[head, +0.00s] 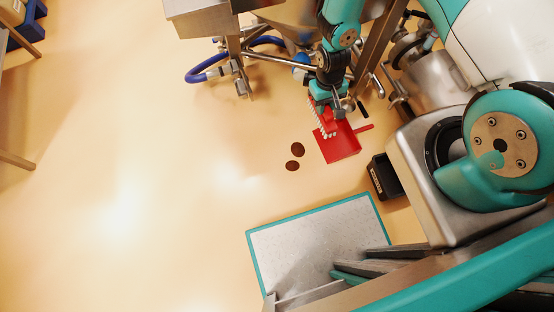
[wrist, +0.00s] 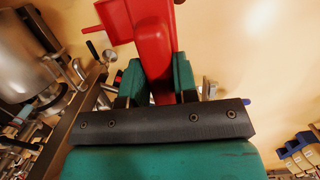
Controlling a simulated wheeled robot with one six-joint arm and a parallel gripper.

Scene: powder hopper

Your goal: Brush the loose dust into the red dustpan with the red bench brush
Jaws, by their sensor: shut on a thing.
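My gripper (head: 329,98) is shut on the red bench brush (head: 318,112), whose white bristles show along its left side. In the wrist view the brush (wrist: 154,45) sits between my two green fingers. The red dustpan (head: 343,148) lies on the floor just below and right of the brush in the head view, its handle pointing right. The brush overlaps the pan's upper left edge; I cannot tell if they touch. The loose dust shows as two dark brown patches, one upper (head: 297,149) and one lower (head: 292,166), on the floor left of the pan.
A black bin (head: 384,177) stands right of the dustpan. A pale mat with a teal border (head: 310,240) lies below. A steel frame with a blue hose (head: 196,76) stands at the upper left of my gripper. The floor left of the dust is clear.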

